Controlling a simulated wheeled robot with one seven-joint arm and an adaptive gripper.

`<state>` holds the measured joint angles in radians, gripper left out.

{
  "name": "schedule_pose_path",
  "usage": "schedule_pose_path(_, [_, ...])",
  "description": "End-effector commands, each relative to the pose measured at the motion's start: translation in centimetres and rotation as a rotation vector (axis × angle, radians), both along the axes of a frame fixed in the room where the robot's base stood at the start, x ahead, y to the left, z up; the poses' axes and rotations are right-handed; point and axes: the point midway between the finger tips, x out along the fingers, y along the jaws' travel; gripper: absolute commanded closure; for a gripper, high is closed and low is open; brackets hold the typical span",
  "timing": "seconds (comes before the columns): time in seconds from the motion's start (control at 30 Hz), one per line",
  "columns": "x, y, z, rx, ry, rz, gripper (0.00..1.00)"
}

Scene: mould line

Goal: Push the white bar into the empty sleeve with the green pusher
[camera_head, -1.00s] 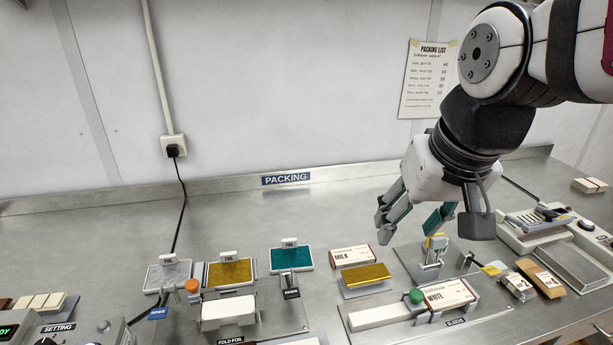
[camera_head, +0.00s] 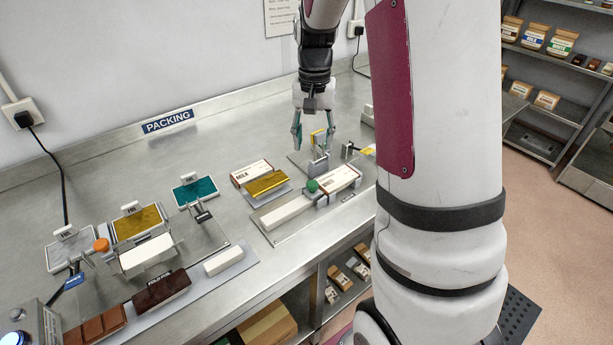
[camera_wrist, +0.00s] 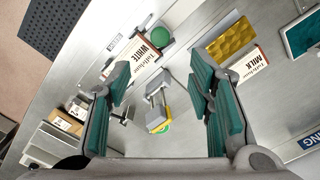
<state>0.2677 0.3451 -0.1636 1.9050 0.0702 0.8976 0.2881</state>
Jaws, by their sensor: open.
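A long white bar (camera_head: 286,213) lies on the sleeve plate, to the left of the green pusher knob (camera_head: 312,186). The knob stands at the near end of the sleeve labelled WHITE (camera_head: 340,178); whether the sleeve is empty cannot be seen. In the wrist view the green knob (camera_wrist: 160,36) sits beside the WHITE sleeve (camera_wrist: 140,62). My gripper (camera_head: 314,140) is open and points down behind the sleeve, above a grey fixture with a yellow top (camera_head: 318,165). This fixture (camera_wrist: 157,100) shows between my spread fingers, with no grip on it visible.
A gold bar (camera_head: 266,184) and a MILK box (camera_head: 251,172) lie just left of the sleeve plate. Shelves (camera_head: 560,60) stand at the right. Bare bench lies behind the MILK box.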

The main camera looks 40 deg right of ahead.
Motion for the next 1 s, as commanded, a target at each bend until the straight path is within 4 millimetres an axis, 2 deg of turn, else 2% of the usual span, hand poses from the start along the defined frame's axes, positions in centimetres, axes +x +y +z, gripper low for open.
schedule_pose_path(0.17, [-0.2, 0.1, -2.4, 0.002, 0.004, 0.001, 0.52])
schedule_pose_path(0.6, [-0.3, 0.1, -10.6, 0.001, 0.003, 0.001, 0.52])
schedule_pose_path(0.8, [-0.1, 0.1, -12.7, 0.001, 0.001, 0.002, 0.52])
schedule_pose_path(1.0, [-0.1, 0.1, -13.3, 0.000, -0.001, 0.002, 0.52])
